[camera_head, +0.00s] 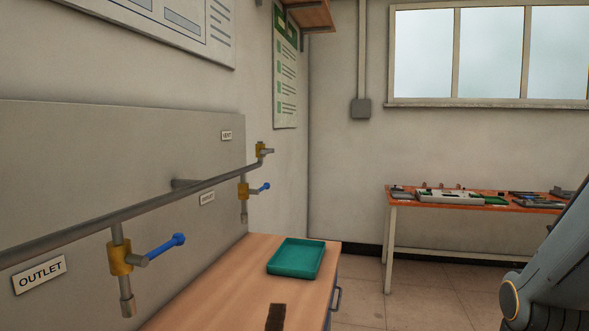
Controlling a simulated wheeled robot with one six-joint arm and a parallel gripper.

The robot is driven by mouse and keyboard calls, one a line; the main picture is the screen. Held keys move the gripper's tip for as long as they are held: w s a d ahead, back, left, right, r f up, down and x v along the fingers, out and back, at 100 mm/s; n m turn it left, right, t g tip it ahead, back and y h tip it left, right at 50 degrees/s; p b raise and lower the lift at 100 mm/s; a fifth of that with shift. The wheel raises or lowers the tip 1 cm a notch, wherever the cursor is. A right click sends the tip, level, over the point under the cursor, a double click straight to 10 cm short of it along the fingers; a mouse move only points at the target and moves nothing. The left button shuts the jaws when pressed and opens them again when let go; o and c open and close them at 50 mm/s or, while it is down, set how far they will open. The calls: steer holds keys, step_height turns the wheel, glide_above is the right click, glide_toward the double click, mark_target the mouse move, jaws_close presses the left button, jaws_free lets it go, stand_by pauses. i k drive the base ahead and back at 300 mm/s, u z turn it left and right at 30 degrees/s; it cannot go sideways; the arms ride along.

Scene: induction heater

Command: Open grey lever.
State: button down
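A small brass valve (261,149) stands at the far end of the grey pipe, near a sign that seems to read VENT (226,135). A short grey piece, which looks like its grey lever (268,151), points right from it; it is small and its exact angle is hard to tell. Two lower brass valves have blue levers: a near one (165,249) by the OUTLET sign (39,274) and a farther one (259,188). My gripper is not in view; only a dark link of my arm shows at the right edge.
A grey pipe (75,233) runs along the wall panel. Below it, a wooden bench (225,285) holds a green tray (296,257) and a small dark object (275,317). An orange table (400,199) with parts stands at the back right. Floor between is clear.

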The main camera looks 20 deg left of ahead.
mark_target(263, 153)
steer(key=i, duration=2.2)
steer(key=u, duration=2.75)
